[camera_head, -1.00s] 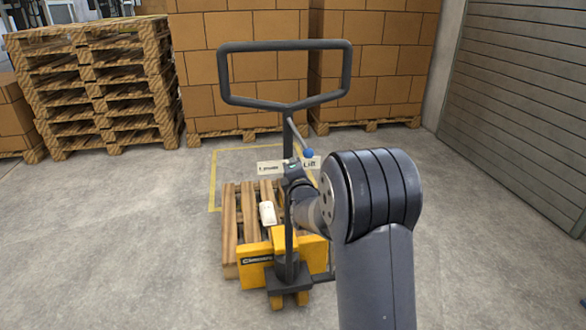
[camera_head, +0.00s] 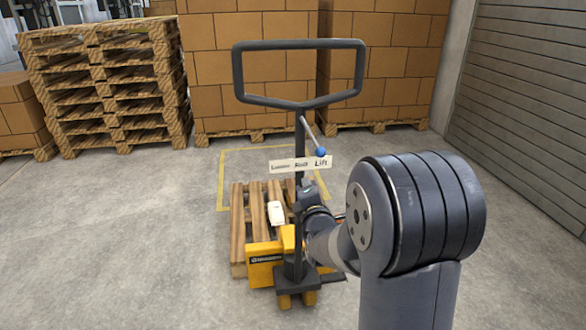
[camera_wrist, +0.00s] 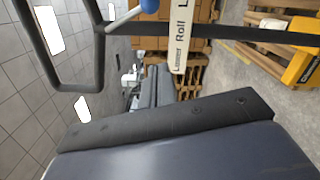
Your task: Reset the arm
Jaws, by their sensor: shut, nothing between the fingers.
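My arm comes in from the lower right of the head view, and its end with my gripper (camera_head: 308,192) is small beside the post of a yellow pallet jack (camera_head: 265,256). The gripper looks shut and empty; its fingertips are hard to make out. I cannot tell whether it touches the post. The jack's dark loop handle (camera_head: 298,104) stands upright above it. In the wrist view, a dark grey part of mine fills the bottom, and the label (camera_wrist: 180,40) shows above.
A wooden pallet (camera_head: 238,225) with a small white object (camera_head: 276,213) on it lies at the jack. Stacked cartons (camera_head: 250,90) and a pallet stack (camera_head: 105,80) stand behind. A grey slatted shutter (camera_head: 525,110) is at right. The floor at left is clear.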

